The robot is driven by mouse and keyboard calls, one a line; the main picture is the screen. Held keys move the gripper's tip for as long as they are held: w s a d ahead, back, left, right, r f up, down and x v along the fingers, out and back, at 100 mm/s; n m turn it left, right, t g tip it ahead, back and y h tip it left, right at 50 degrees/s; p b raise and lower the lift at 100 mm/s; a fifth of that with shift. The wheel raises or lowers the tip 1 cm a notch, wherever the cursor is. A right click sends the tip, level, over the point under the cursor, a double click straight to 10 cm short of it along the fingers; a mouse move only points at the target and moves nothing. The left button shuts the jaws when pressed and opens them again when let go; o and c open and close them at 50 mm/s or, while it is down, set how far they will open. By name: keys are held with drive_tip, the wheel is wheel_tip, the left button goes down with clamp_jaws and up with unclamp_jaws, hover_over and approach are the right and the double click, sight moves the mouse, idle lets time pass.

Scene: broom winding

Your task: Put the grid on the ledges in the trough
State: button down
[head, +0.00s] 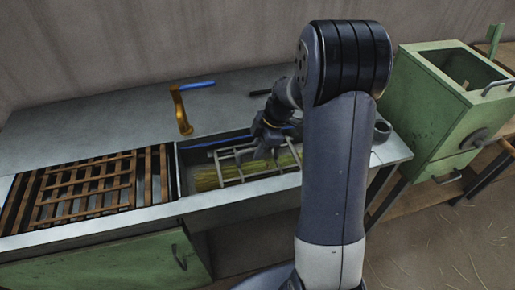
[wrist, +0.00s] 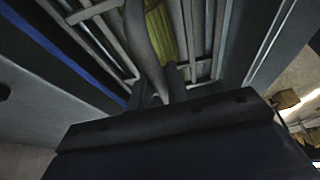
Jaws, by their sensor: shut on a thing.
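The pale metal grid (head: 229,169) is at the trough, above a bundle of yellow-green straw (head: 207,180). My gripper (head: 267,151) is shut on the grid from above. The trough (head: 183,178) is a grey basin in the counter, with a blue strip along its back wall. In the wrist view, the grid's bars (wrist: 96,11) cross in front of the straw (wrist: 161,30), close to my fingers (wrist: 157,88). The ledges cannot be made out clearly, and I cannot tell whether the grid touches them. My arm hides the trough's right end.
A brown slatted wooden rack (head: 88,187) lies left of the trough. A brass tap (head: 180,112) with a blue lever stands behind it. A dark cup-like ring (head: 382,131) sits on the counter's right end. A green box (head: 440,105) stands further right.

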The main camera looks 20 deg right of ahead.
drive_tip(key=c, duration=1.3)
unclamp_jaws()
drive_tip(key=v, duration=1.1)
wheel_tip(320, 180, up, 7)
drive_tip(key=p, duration=0.5)
drive_tip(key=shift+f, duration=0.1)
